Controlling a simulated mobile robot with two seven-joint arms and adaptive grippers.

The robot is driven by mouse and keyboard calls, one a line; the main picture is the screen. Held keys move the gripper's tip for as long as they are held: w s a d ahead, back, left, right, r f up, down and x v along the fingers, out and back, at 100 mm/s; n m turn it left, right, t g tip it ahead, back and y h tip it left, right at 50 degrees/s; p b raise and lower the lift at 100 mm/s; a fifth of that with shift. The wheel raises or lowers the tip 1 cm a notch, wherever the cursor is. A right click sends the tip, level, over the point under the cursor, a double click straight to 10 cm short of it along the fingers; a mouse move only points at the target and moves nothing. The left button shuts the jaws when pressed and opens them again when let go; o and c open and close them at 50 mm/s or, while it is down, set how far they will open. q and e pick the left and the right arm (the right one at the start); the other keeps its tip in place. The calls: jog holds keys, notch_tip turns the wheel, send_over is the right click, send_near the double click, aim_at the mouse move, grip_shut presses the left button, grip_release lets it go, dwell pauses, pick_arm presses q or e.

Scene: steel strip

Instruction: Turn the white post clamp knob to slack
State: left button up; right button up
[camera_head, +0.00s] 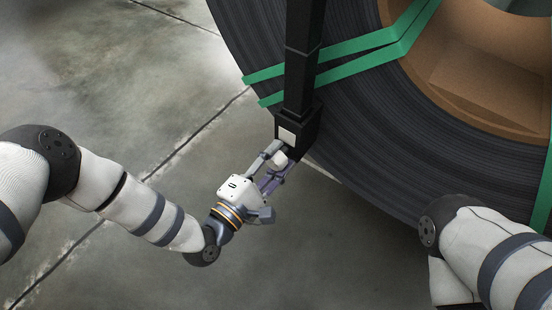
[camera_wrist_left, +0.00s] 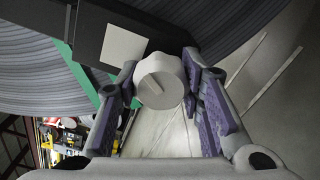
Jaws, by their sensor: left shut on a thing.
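The white post clamp knob (camera_wrist_left: 160,82) is a round ridged knob with a line mark on its face, seen in the left wrist view between my left fingers. In the head view the white knob (camera_head: 279,158) shows small below the clamp block. My left gripper (camera_head: 277,164) is shut on the knob; its purple-padded fingers stand on both sides of it in the left wrist view (camera_wrist_left: 165,92). The black post (camera_head: 301,60) rises from a black clamp block (camera_head: 310,128) with a pale square plate (camera_head: 287,136). My right gripper is out of view.
A large dark coil (camera_head: 400,130) with green straps (camera_head: 350,55) and a brown core (camera_head: 480,70) stands just behind the post. My right arm is at the lower right. The grey concrete floor (camera_head: 120,90) is open at the left.

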pick_arm(q)
jog(key=n+b, duration=0.1)
jog(key=n, duration=0.2)
jog(key=shift+f+n+b, duration=0.2)
jog(key=shift+n+b, duration=0.1)
jog(key=shift+b, duration=0.1)
jog(key=shift+n+b, duration=0.8)
jog(key=shift+n, duration=0.6)
jog(key=o, duration=1.2)
jog(key=shift+r, duration=0.1)
jog(key=v, duration=1.2)
